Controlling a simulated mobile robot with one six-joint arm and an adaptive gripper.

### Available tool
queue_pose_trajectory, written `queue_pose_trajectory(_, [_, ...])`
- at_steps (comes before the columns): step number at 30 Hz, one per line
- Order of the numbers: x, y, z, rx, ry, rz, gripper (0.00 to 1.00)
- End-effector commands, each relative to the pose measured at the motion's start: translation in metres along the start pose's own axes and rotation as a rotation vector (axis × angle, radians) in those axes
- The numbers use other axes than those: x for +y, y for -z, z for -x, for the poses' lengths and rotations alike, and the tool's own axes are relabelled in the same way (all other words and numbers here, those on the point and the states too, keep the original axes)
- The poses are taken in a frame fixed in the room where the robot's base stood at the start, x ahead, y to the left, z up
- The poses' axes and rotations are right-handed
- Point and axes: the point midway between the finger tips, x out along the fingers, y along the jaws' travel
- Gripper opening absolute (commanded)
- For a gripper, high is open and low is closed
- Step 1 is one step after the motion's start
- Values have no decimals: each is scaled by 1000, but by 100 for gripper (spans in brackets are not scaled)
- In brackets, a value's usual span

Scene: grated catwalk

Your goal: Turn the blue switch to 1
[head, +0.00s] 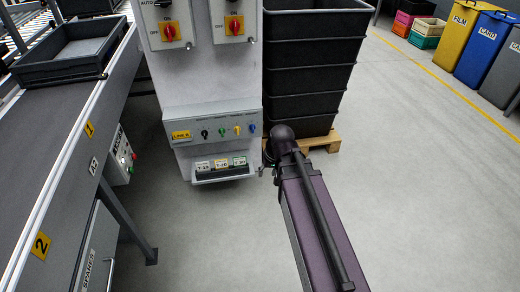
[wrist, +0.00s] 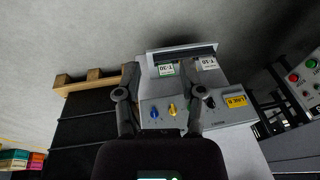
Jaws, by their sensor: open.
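The blue switch (head: 253,128) is the rightmost of a row of small knobs on the grey sloped control panel (head: 185,127) in the head view. It also shows in the wrist view (wrist: 154,113), where the picture is upside down, between my fingers but beyond them. I cannot read which mark it points to. My gripper (wrist: 160,70) is open and empty, its two fingers spread in front of the panel. No contact with the switch shows. In the head view my arm hides most of the gripper, just right of the panel.
Beside the blue switch are a yellow knob (head: 237,130), a green knob (head: 222,131) and a black knob (head: 205,134). Below is a label tray (head: 225,173). Stacked dark crates (head: 310,80) on a pallet stand close right; a conveyor (head: 60,130) runs left.

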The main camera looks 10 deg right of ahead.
Motion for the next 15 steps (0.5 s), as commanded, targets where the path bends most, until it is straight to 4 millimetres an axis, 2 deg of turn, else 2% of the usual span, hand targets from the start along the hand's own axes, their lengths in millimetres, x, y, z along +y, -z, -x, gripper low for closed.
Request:
queue_pose_trajectory(1, [3, -18, 2, -45, -36, 4, 51])
queue_pose_trajectory(6, [14, -51, 6, -153, -130, 5, 51])
queue_pose_trajectory(9, [16, -58, 8, -178, -153, 2, 51])
queue_pose_trajectory(15, [17, -58, 8, -183, -157, 2, 51])
